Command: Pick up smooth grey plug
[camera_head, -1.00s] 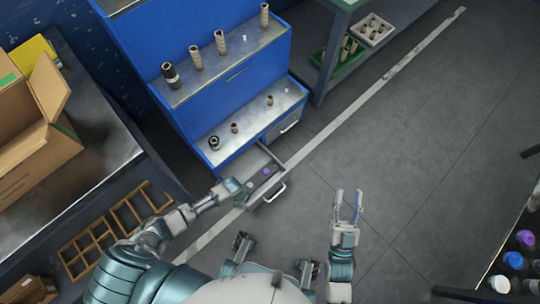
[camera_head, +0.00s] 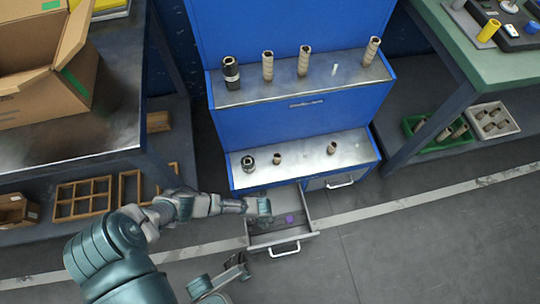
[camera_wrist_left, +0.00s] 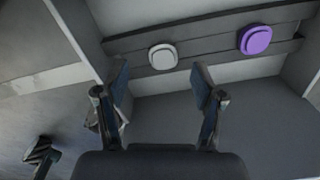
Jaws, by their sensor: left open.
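The smooth grey plug (camera_wrist_left: 163,56), a pale rounded-square cap, sits on a dark strip inside the open drawer (camera_head: 312,212) in the left wrist view. A purple plug (camera_wrist_left: 254,39) sits to its right on the same strip; it also shows in the head view (camera_head: 290,218). My left gripper (camera_wrist_left: 162,85) is open and empty, its two fingers apart, with the grey plug showing beyond and between them. In the head view the left gripper (camera_head: 263,206) is over the drawer's left part; I cannot make out the grey plug there.
The blue cabinet (camera_head: 300,118) rises behind the drawer, with several spools and cores on its metal shelves. A dark table with a cardboard box (camera_head: 45,60) stands left, a green-topped bench (camera_head: 455,62) right. The floor at front right is clear.

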